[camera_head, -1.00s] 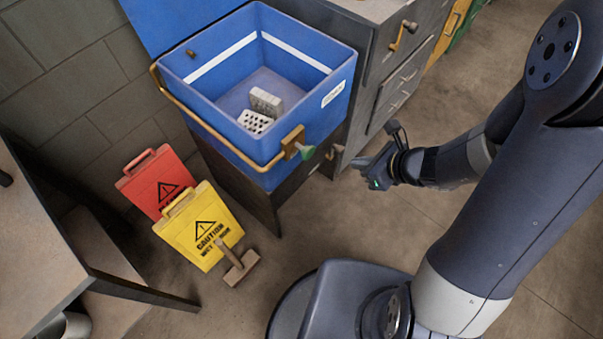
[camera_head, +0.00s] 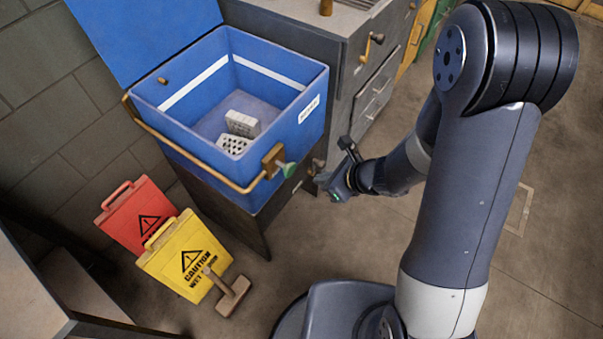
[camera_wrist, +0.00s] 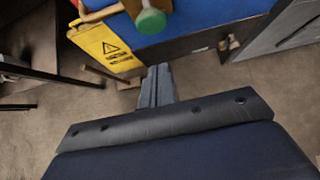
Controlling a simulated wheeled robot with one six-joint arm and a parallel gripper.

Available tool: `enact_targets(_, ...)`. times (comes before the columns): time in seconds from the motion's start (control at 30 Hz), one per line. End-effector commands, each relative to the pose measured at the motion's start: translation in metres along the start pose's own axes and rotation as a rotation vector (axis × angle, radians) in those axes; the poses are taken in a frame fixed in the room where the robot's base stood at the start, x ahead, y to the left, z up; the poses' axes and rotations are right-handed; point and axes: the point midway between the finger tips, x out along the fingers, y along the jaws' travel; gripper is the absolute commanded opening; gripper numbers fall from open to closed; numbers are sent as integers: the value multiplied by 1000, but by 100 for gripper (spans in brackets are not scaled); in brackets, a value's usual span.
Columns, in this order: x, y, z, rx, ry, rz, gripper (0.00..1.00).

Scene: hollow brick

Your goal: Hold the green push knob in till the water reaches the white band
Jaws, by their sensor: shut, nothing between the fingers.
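The green push knob (camera_head: 289,170) sticks out from a brass fitting on the front right of the blue bin (camera_head: 166,148). It also shows in the wrist view (camera_wrist: 151,21), above and ahead of my fingers. The white band (camera_head: 208,80) runs along the bin's inner walls near the top. I see no clear water surface in the bin; its floor looks bare around the bricks. My gripper (camera_head: 322,181) is shut and empty, a short way right of the knob and apart from it. The closed fingers also show in the wrist view (camera_wrist: 158,72).
A white hollow brick (camera_head: 241,123) and a white holed block (camera_head: 234,145) lie in the bin. A brass rail runs along the bin's front. Yellow (camera_head: 190,262) and red (camera_head: 137,217) caution signs stand at lower left. Grey drawers (camera_head: 375,95) stand behind. Floor is open at right.

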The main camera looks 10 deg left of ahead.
Motion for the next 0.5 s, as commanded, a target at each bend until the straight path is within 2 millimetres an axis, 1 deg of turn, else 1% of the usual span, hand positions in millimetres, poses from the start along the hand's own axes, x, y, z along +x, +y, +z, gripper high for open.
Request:
enact_targets(0.03,14,2,-2,-1,2,5,0)
enact_targets(0.17,39,1,-2,0,2,3,0)
enact_targets(0.3,51,1,16,-3,0,2,0)
enact_targets(0.5,63,0,26,0,1,-1,0)
